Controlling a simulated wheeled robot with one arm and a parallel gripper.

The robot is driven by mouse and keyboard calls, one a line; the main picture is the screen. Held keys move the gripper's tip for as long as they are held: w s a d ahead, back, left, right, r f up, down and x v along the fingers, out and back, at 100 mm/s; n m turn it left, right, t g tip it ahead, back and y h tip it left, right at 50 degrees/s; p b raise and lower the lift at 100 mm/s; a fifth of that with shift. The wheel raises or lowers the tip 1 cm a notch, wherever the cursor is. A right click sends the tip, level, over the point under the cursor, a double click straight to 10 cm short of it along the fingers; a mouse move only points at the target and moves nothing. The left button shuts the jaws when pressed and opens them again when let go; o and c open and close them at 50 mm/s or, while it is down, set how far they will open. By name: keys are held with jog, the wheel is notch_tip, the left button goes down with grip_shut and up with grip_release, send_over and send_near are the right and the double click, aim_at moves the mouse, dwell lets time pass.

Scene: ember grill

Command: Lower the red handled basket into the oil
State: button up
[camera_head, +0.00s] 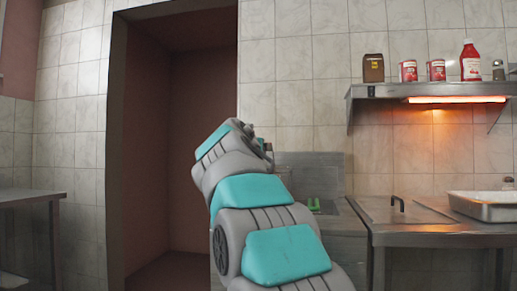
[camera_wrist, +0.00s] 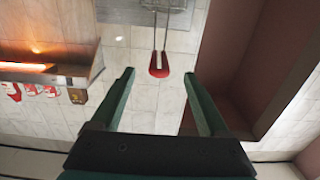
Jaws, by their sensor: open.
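The red handle (camera_wrist: 159,70) shows in the wrist view, with two thin metal rods (camera_wrist: 161,35) running from it to the top of the picture. The basket body is not clearly seen. My gripper (camera_wrist: 158,75) is open, its dark green fingers spread on either side of the handle in the picture. I cannot tell how far beyond the fingertips the handle lies; nothing is gripped. In the head view my arm hides the red handle and most of my gripper. No oil is visible.
A wall shelf (camera_head: 430,91) with a glowing lamp (camera_head: 456,100) holds several cans and bottles. A dark recess (camera_head: 185,160) and a table (camera_head: 30,197) are left.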

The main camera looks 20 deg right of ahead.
jog(key=p+x, duration=0.3)
jog(key=x, duration=0.5)
jog(key=shift+r, duration=0.4)
jog(key=shift+w, duration=0.1)
grip_shut()
dwell(0.5)
